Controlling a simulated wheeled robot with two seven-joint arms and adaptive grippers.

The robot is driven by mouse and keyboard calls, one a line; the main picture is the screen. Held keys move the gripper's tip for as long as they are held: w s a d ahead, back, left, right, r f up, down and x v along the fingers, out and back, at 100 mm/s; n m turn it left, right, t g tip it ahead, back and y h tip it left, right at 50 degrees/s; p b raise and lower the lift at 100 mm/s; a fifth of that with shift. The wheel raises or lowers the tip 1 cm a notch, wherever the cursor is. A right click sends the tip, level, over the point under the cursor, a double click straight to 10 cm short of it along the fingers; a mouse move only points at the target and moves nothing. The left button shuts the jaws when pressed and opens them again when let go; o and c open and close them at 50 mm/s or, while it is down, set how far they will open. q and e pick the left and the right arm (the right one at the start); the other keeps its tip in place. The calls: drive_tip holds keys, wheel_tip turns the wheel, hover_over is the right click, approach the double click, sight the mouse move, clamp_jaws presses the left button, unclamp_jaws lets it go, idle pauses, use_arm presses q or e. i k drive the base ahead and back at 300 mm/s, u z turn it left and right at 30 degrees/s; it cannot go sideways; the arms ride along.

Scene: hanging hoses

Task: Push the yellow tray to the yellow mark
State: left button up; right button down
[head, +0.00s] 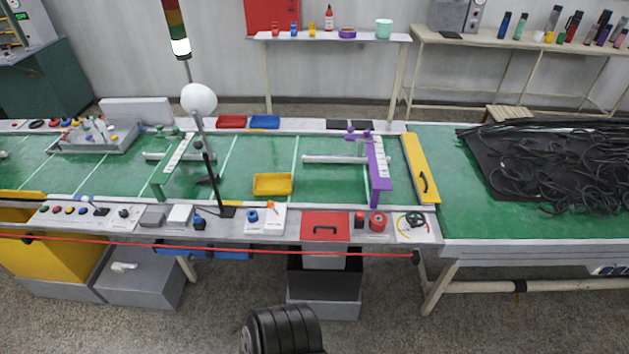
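The yellow tray (273,193) is a small, shallow, open tray. It lies on the green belt surface near the front edge, between two white cross lines, and looks empty. I cannot make out for certain which thing is the yellow mark. A yellow panel (413,160) with a dark handle lies across the belt to the right, beyond the purple gate. A yellow strip (20,195) lies along the front edge at the far left. Neither of my grippers shows in the head view, and nothing touches the tray.
A purple gate (379,172) stands between the tray and the yellow panel. A dark post (211,172) rises left of the tray. A red case (325,226) and switches line the front ledge. A red cord (150,242) runs along the front. Black hoses (560,160) lie at right.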

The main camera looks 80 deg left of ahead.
sight(265, 183)
drive_tip(key=u, duration=3.3)
